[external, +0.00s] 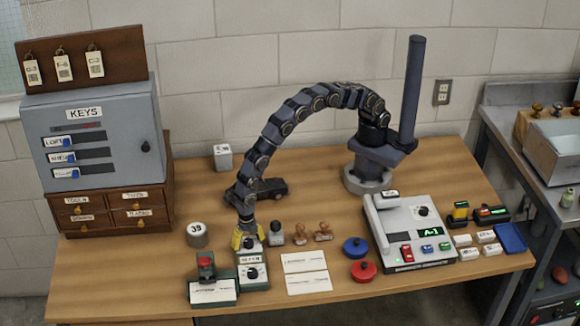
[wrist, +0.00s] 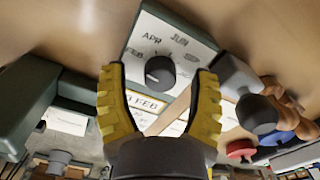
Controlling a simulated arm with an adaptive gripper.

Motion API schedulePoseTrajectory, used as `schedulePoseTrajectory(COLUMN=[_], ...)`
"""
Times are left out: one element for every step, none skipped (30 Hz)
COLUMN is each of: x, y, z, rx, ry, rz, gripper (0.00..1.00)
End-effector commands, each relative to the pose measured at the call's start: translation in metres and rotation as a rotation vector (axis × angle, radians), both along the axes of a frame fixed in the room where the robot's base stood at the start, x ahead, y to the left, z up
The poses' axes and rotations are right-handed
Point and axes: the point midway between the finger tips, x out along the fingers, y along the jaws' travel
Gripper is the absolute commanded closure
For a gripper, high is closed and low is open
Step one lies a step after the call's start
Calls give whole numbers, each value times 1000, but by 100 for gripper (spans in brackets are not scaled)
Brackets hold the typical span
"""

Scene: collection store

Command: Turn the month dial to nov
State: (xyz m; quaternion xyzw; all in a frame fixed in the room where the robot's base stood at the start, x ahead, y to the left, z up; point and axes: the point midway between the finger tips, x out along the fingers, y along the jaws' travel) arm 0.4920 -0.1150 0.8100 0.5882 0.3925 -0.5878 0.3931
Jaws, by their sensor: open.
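The month dial (wrist: 160,72) is a dark round knob on a pale plate, in the upper middle of the wrist view. Month labels ring it; I read APR, JUN and FEB, while the others are unclear or hidden. Its white mark lies at the knob's lower left. The dial belongs to the green date device (external: 254,284), which has a display window and another knob (external: 252,273) nearer the front. My gripper (wrist: 159,76) is open, its yellow fingers on either side of the dial in the wrist view. Contact cannot be told. In the external view my gripper (external: 248,240) hides much of the dial.
A green stamp with a red knob (external: 205,260) stands close left. A grey stamp (external: 276,235) and wooden stamps (external: 312,233) stand close right. White cards (external: 305,272) lie at the front right.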

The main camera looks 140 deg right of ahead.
Motion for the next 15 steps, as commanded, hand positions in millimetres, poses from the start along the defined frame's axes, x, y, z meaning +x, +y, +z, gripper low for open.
schedulePoseTrajectory(x=[0, 0, 0, 0, 0, 0, 0, 0, 0, 0, 0, 0, 0, 0, 0], y=[0, 0, 0, 0, 0, 0, 0, 0, 0, 0, 0, 0, 0, 0, 0], z=[0, 0, 0, 0, 1, 0, 0, 0, 0, 0, 0, 0, 0, 0, 0], rx=[0, 0, 0, 0, 0, 0, 0, 0, 0, 0, 0, 0, 0, 0, 0], ry=[0, 0, 0, 0, 0, 0, 0, 0, 0, 0, 0, 0, 0, 0, 0], rz=[0, 0, 0, 0, 0, 0, 0, 0, 0, 0, 0, 0, 0, 0, 0], gripper=[39, 39, 39, 39, 47, 64, 77, 90, 100, 100, 100, 100, 100, 100, 100])
